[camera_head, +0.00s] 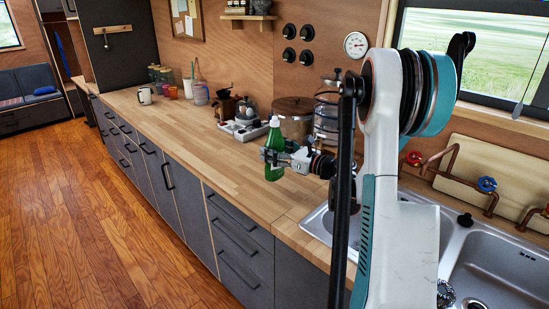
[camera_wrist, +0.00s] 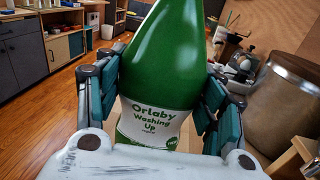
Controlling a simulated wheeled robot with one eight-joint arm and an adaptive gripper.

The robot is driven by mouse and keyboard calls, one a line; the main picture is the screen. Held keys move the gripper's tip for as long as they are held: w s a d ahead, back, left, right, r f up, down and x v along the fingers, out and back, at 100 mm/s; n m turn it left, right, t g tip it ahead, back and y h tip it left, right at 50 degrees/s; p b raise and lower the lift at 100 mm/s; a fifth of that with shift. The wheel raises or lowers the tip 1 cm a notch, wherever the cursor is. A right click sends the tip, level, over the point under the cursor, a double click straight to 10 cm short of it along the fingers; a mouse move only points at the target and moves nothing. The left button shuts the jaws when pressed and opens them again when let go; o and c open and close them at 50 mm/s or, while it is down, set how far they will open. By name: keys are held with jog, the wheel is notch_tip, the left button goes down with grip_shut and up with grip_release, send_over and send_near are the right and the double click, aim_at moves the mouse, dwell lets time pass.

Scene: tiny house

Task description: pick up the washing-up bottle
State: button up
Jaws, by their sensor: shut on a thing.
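I cannot tell whether the bottle's base touches the counter.
The wooden counter (camera_head: 185,122) is clear left of the bottle. A large round wooden-lidded canister (camera_head: 293,118) and a white tray (camera_head: 245,131) stand behind it. The sink (camera_head: 490,265) with its red and blue taps is at the right. Mugs and jars stand farther back.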

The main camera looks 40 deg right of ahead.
notch_tip(320, 180, up, 14)
jog(key=p, duration=0.4)
